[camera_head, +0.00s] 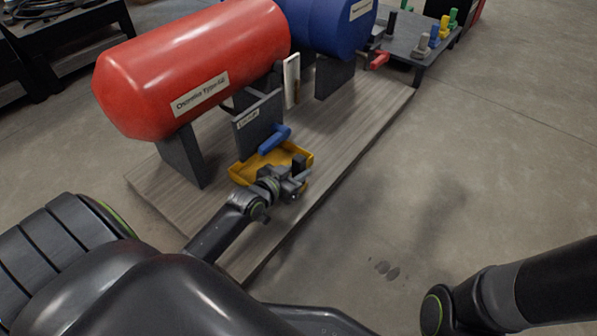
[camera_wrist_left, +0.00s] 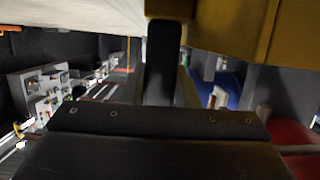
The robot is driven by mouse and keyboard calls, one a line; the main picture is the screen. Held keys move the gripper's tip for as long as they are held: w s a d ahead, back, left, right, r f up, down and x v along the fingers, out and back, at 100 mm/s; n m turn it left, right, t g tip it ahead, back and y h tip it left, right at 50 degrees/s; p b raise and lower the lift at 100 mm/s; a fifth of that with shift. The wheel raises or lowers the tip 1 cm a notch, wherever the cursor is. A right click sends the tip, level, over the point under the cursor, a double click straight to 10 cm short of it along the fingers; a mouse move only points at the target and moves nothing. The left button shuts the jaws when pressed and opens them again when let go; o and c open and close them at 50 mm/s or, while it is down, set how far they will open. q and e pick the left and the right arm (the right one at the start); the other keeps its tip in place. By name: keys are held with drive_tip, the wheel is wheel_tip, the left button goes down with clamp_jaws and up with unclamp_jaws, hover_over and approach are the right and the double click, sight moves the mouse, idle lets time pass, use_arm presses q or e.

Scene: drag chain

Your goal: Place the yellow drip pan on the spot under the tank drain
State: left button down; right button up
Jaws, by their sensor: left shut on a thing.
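The yellow drip pan (camera_head: 250,168) is at the wooden platform below the blue drain handle (camera_head: 274,139) of the red tank (camera_head: 205,62). My left gripper (camera_head: 298,174) is shut on the pan's near right side. In the left wrist view the yellow pan (camera_wrist_left: 255,32) fills the upper right, with a dark finger (camera_wrist_left: 163,62) against it. I cannot tell whether the pan touches the platform. The spot under the drain is hidden by the pan and gripper. My right arm shows at the lower right, its gripper out of view.
The wooden platform (camera_head: 345,140) carries the red tank and a blue tank (camera_head: 325,22) on dark supports. A labelled dark plate (camera_head: 258,122) stands just behind the pan. A red handle (camera_head: 379,60) sits farther right. The floor (camera_head: 480,150) to the right is clear.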

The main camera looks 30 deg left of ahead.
use_arm(q)
drive_tip(key=c, duration=1.1)
unclamp_jaws()
drive_tip(key=shift+s+r, duration=0.2)
drive_tip(key=p+v, duration=0.5)
drive_tip(key=v, duration=0.6)
drive_tip(key=shift+s+p, duration=0.3)
